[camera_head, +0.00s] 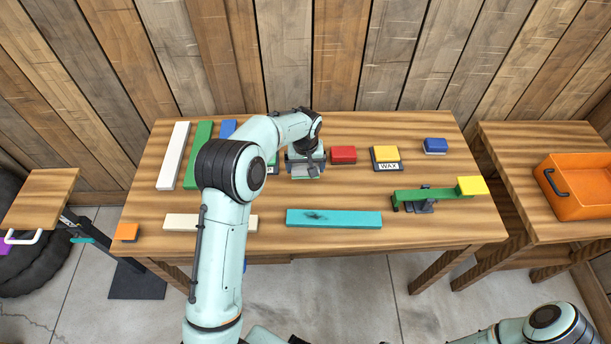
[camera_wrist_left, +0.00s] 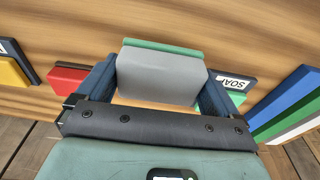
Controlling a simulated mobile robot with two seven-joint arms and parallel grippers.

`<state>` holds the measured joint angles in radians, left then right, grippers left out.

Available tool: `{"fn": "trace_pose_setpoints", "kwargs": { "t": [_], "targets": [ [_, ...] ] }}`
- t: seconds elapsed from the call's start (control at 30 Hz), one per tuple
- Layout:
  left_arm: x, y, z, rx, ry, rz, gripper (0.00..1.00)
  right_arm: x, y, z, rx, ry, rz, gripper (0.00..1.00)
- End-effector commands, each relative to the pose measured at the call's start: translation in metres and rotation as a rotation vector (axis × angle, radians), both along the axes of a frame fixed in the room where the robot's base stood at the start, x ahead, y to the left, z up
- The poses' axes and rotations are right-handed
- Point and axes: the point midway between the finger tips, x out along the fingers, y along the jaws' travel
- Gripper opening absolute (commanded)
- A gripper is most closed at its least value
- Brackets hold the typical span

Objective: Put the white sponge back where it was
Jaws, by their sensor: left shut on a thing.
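The white sponge, a pale block with a green layer, fills the middle of the left wrist view (camera_wrist_left: 160,75). My left gripper (camera_head: 306,164) is shut on it, one dark finger on each side. In the head view they are over the back middle of the table, between the red block (camera_head: 343,155) and the SOAP plate (camera_head: 271,169). The SOAP plate is partly hidden by my left arm; its label also shows in the left wrist view (camera_wrist_left: 234,82). I cannot tell whether the sponge touches the tabletop. My right gripper is out of view; only part of that arm shows at lower right.
A yellow block on a WAX plate (camera_head: 387,167) and a blue block (camera_head: 434,146) stand to the right. A green beam (camera_head: 425,194) carries a yellow block at front right. A stained teal plank (camera_head: 333,218) lies in front. An orange crate (camera_head: 578,208) sits on the right table.

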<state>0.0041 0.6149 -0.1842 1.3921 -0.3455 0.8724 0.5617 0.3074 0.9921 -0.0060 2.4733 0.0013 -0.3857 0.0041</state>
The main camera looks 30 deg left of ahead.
Motion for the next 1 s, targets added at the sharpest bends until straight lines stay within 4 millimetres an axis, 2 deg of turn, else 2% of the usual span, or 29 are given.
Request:
{"fn": "trace_pose_setpoints", "kwargs": {
  "t": [0.23,0.43,0.83,0.87,1.0],
  "targets": [
    [0.000,0.000,-0.019,0.000,0.002,0.000,0.70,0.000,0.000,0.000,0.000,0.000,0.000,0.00],
    [-0.001,0.000,-0.049,0.000,0.002,0.001,0.70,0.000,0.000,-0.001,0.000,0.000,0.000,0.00],
    [0.000,0.000,-0.055,0.000,0.000,0.000,0.70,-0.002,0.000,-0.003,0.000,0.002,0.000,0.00],
    [0.000,0.000,-0.055,0.000,0.000,0.000,1.00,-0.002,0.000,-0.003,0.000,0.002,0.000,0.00],
    [0.000,0.000,-0.054,0.000,0.000,0.000,1.00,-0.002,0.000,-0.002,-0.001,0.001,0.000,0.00]
  ]
}}
